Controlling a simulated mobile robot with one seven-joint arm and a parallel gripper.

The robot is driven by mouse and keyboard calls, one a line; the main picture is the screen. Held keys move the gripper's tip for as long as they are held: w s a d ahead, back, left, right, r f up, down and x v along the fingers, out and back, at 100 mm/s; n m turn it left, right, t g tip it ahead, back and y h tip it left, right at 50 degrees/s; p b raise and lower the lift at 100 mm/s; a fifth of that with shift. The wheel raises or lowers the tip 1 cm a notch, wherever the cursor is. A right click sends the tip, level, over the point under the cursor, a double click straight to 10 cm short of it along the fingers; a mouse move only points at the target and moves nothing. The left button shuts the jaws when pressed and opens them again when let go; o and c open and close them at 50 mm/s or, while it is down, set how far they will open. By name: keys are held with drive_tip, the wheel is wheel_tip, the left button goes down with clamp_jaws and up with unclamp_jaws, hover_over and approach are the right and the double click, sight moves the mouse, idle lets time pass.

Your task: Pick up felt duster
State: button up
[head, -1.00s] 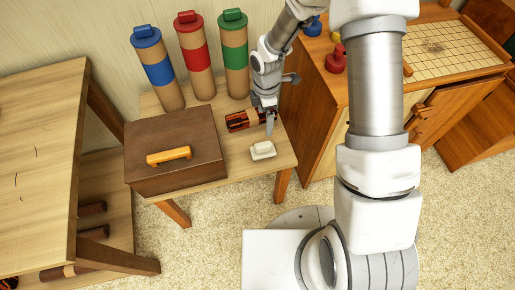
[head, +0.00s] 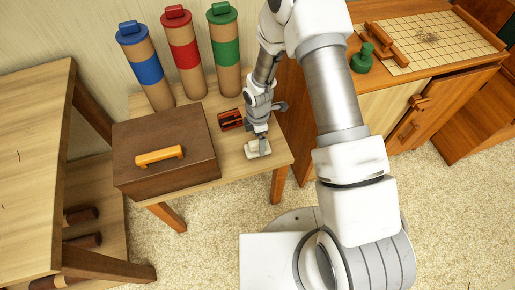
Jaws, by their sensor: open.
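The felt duster, which I take to be the small off-white block (head: 252,152), lies on the small wooden table (head: 230,176) near its front right edge. My gripper (head: 261,147) points down right at the block, over its upper part, with its jaws open. The fingers hide part of the block. I cannot tell whether they touch it or stand around it.
A dark brown box (head: 195,164) with an orange handle (head: 159,156) stands left of the block. A small red and black item (head: 230,120) lies behind it. Blue (head: 147,70), red (head: 185,52) and green-banded (head: 225,54) cylinders stand at the back. A cabinet (head: 375,92) is on the right.

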sight(257, 141)
drive_tip(key=f+b, duration=0.1)
drive_tip(key=f, duration=0.3)
drive_tip(key=shift+s, duration=0.2)
clamp_jaws()
drive_tip(key=shift+r, duration=0.2)
drive_tip(key=shift+a+r, duration=0.1)
drive_tip(key=shift+r, duration=0.2)
drive_tip(key=r, duration=0.1)
drive_tip(key=r+p, duration=0.2)
drive_tip(key=r, duration=0.1)
drive_tip(key=shift+w+d, duration=0.1)
drive_tip(key=shift+d, duration=0.25)
drive_tip(key=w+d+r+p, duration=0.2)
drive_tip(key=d+r, duration=0.4)
drive_tip(key=d, duration=0.4)
drive_tip(key=shift+w+d, duration=0.3)
drive_tip(key=shift+w, duration=0.15)
